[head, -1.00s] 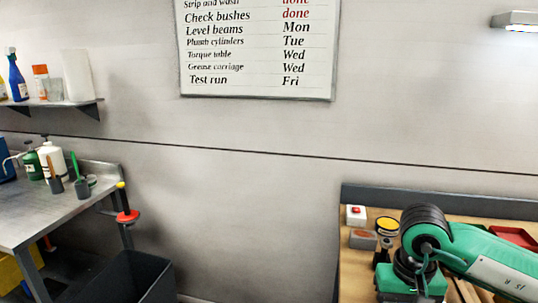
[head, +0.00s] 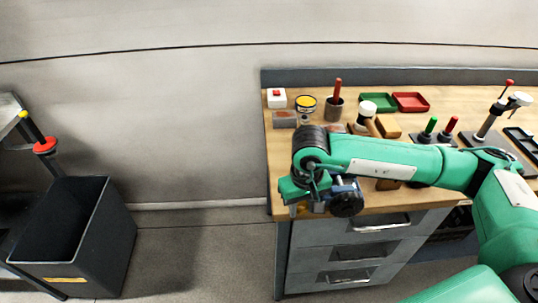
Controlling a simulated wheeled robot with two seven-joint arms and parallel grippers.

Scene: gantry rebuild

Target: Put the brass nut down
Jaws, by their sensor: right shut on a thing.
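My right arm comes in from the right in the head view, and its gripper (head: 303,207) points down at the front left edge of the wooden workbench (head: 385,207). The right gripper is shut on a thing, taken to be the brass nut. The nut itself cannot be made out clearly, as the wrist and gripper body hide most of the fingertips. Whether it touches the bench cannot be told. My left gripper is out of view.
Along the bench's back stand a red-button box (head: 277,98), a yellow-topped tin (head: 306,104), a dark cup (head: 334,108), a green tray (head: 378,102) and a red tray (head: 411,101). A grey block (head: 285,119) lies nearer. A dark bin (head: 70,235) stands on the floor at left.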

